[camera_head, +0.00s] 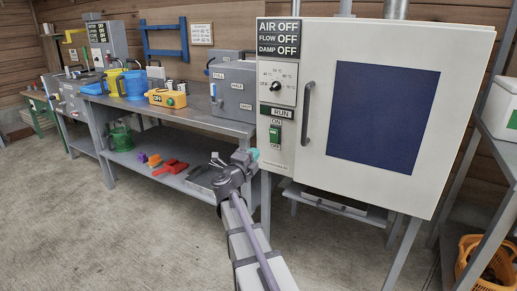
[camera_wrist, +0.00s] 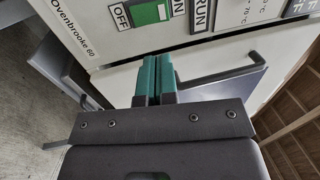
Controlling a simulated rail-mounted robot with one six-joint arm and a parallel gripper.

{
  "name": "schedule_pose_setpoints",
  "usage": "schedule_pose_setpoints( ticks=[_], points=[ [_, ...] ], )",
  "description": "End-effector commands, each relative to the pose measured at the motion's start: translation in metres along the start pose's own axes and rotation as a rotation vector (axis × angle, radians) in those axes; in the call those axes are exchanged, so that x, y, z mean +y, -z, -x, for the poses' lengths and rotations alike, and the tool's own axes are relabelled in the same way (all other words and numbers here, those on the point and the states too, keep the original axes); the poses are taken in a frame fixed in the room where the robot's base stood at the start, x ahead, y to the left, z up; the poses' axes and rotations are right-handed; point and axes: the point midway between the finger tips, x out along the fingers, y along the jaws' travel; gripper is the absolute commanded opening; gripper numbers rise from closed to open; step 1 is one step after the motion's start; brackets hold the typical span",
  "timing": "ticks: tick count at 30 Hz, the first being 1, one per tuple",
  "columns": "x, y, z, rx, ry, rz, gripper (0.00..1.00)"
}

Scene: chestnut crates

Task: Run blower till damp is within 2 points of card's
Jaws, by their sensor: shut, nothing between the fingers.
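A white cabinet (camera_head: 470,45) has a dark window and a black display (camera_head: 279,38) reading AIR OFF, FLOW OFF, DAMP OFF. Below are a dial (camera_head: 276,86) and a green RUN switch (camera_head: 275,134) between ON and OFF labels. The switch also shows in the wrist view (camera_wrist: 150,13). My gripper (camera_head: 254,154) is at the cabinet's lower left front, just beside the switch. In the wrist view its teal fingertips (camera_wrist: 157,60) are together and empty, close to the switch; contact is unclear. A white card (camera_head: 201,34) hangs on the back wall, its text too small to read.
A handle (camera_head: 307,113) juts from the cabinet. An orange basket (camera_head: 470,262) stands at right. The floor at left is clear.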

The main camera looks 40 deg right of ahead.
Motion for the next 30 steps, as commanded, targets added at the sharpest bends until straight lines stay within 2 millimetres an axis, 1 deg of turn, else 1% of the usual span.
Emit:
schedule_pose_setpoints(
  ticks=[1,9,12,15,18,21,30],
  points=[
    [-0.002,-0.001,-0.012,0.003,0.000,0.000,0.00],
    [-0.002,-0.001,-0.072,0.002,0.001,0.002,0.00],
    [-0.002,-0.001,-0.092,0.002,0.001,0.001,0.00],
    [-0.002,-0.001,-0.108,0.000,0.000,0.000,0.00],
    [-0.001,-0.001,-0.117,0.001,0.000,0.000,0.00],
    [-0.001,0.000,-0.122,0.000,0.000,0.000,0.00],
    [-0.001,0.000,-0.122,0.000,0.001,0.001,0.00]
  ],
)
